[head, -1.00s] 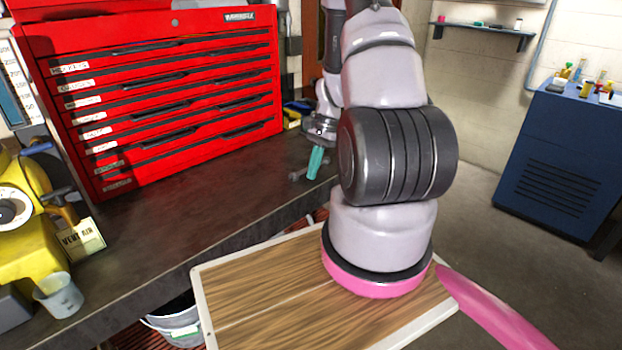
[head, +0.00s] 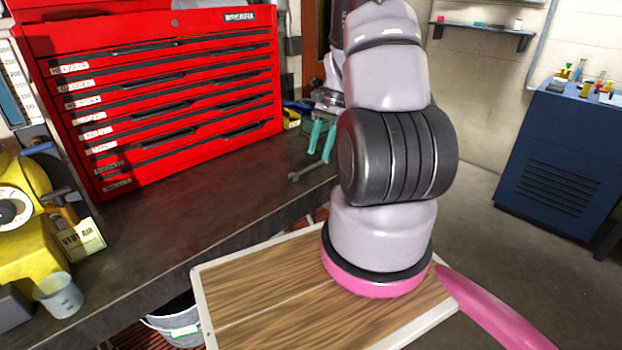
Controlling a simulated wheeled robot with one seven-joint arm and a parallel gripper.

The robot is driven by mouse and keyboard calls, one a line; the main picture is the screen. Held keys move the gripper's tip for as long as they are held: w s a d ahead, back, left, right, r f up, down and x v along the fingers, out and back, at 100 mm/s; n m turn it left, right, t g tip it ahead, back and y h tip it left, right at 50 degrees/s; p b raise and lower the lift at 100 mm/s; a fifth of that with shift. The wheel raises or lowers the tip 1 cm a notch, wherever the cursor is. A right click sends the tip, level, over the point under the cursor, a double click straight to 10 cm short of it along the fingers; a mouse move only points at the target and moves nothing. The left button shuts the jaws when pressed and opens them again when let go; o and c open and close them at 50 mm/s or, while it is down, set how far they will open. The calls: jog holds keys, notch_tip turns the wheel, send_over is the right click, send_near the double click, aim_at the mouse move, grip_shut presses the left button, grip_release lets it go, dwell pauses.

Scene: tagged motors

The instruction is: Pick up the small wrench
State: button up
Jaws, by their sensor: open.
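The small wrench (head: 304,173) is a grey metal tool. My gripper (head: 320,154) has teal fingers pointing down. They are spread apart with nothing seen between them. The gripper is above and behind the wrench, apart from it as far as I can tell.
A red tool chest (head: 160,100) stands at the back of the workbench (head: 190,205). A yellow machine (head: 25,225) and a clear cup (head: 58,295) are at the left. The bench middle is clear. A blue cabinet (head: 560,150) stands at the right.

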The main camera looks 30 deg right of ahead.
aim_at(311, 180)
notch_tip(311, 180, up, 3)
jog(key=w+d, duration=0.2)
jog(key=x, duration=0.4)
jog(key=shift+s+a, duration=0.15)
jog(key=shift+s, duration=0.15)
jog(key=x, duration=0.5)
jog(key=shift+s+f, duration=0.2)
jog(key=shift+f, duration=0.15)
jog(key=shift+a+f, duration=0.15)
jog(key=shift+f, duration=0.1)
jog(key=shift+c, duration=0.4)
jog(key=shift+a, duration=0.1)
grip_shut()
